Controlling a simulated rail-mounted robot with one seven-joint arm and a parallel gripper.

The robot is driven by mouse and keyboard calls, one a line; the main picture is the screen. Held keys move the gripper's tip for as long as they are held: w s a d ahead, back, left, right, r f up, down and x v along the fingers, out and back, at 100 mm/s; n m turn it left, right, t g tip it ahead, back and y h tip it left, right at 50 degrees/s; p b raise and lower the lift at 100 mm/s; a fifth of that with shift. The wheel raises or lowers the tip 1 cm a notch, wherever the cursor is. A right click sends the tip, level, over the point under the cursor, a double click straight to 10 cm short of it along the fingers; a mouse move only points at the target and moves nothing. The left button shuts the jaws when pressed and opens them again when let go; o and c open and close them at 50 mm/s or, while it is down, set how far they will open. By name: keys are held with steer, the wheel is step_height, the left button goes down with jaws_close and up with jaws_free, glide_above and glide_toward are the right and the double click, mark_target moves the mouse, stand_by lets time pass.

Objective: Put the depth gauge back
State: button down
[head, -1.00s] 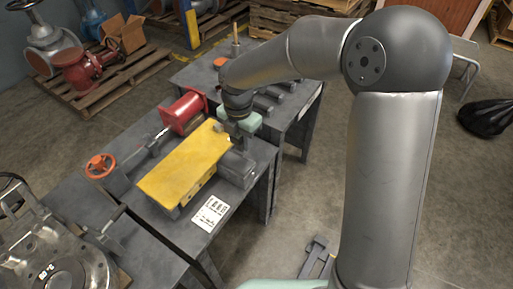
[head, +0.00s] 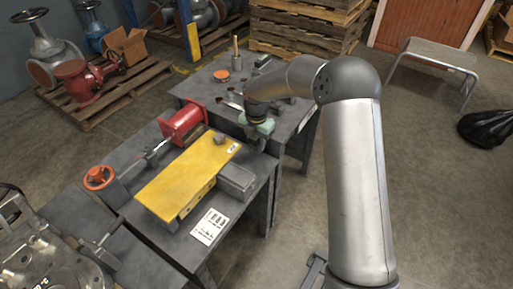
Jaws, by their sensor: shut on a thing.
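My gripper (head: 258,131), pale green at its body, hangs beside the right far end of the yellow plate (head: 188,177), near the edge of the front bench and the gap to the far bench. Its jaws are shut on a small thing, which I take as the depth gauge. That thing is mostly hidden by the gripper, so its shape cannot be told. A small grey knob (head: 219,139) sits on the yellow plate. A grey block (head: 237,181) lies against the plate's right side.
The front bench (head: 185,241) also bears a red cylinder (head: 184,119), an orange handwheel (head: 99,176) and a white printed sheet (head: 209,226). The far bench (head: 200,86) has an orange disc (head: 221,75) and dark round spots.

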steer(key=shift+f, duration=1.55)
steer(key=shift+f, duration=0.1)
steer(key=shift+f, duration=0.1)
steer(key=c, duration=1)
jaws_free()
steer(key=shift+c, duration=0.2)
step_height(320, 180, up, 12)
steer(key=shift+r+p, duration=0.2)
steer(key=shift+p, duration=0.3)
